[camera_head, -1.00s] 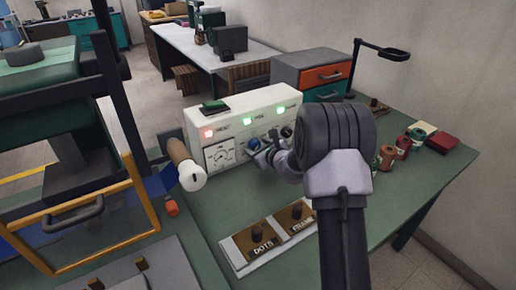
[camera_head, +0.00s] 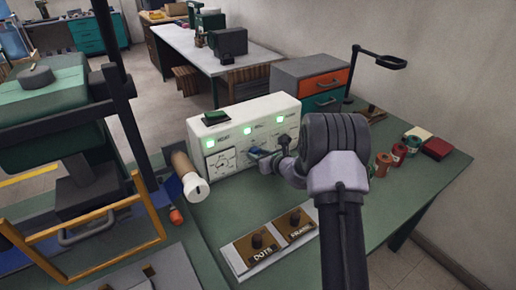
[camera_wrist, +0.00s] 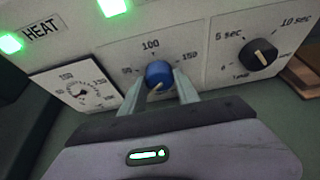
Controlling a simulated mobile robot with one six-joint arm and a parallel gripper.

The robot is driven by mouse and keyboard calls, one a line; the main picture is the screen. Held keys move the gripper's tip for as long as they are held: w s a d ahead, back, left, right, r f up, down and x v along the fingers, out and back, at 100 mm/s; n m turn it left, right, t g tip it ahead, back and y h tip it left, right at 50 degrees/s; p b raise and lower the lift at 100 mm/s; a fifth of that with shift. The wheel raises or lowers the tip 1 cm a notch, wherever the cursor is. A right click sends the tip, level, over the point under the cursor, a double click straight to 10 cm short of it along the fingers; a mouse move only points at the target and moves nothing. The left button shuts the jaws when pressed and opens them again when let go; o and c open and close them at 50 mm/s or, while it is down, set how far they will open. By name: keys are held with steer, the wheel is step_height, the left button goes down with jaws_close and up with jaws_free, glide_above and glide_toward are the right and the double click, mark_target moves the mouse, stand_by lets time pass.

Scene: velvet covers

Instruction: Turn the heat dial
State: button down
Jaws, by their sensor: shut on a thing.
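The heat dial is a blue knob (camera_wrist: 159,75) on the white control box (camera_head: 263,112). In the wrist view its pale pointer mark faces down and left, and a scale with 100 above and 150 to the right surrounds it. My gripper (camera_wrist: 158,88) is shut on the blue knob, one finger on each side; it also shows in the head view (camera_head: 267,160), where it mostly hides the knob. The lamp marked HEAT (camera_wrist: 11,43) glows green. A gauge (camera_wrist: 78,92) sits left of the knob.
A black timer knob (camera_wrist: 260,54) is right of the blue one. Two plates marked DOTS (camera_head: 260,247) and FRAME (camera_head: 297,224) lie in front on the green bench. Several spools (camera_head: 397,155) stand at right.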

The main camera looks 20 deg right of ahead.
steer(key=m+y+p, duration=0.2)
steer(key=m+p, duration=0.1)
steer(key=shift+d+r+p, duration=0.1)
steer(key=shift+d+p, duration=0.05)
steer(key=shift+p, duration=0.25)
steer(key=m+y, duration=0.2)
steer(key=m, duration=0.1)
steer(key=shift+d+f, duration=0.1)
steer(key=shift+f, duration=0.2)
steer(key=m+y, duration=0.1)
steer(key=m, duration=0.1)
steer(key=m+y+b, duration=0.1)
steer(key=m, duration=0.1)
steer(key=shift+f+m+t+y+b, duration=0.2)
steer(key=shift+m+t+y+b, duration=0.1)
steer(key=shift+t, duration=0.1)
steer(key=m+b, duration=0.1)
steer(key=m, duration=0.1)
steer(key=m+t+y+b, duration=0.1)
steer(key=m, duration=0.1)
steer(key=shift+t, duration=0.3)
steer(key=shift+m, duration=0.5)
steer(key=c, duration=0.9)
jaws_free()
steer(key=shift+r, duration=0.1)
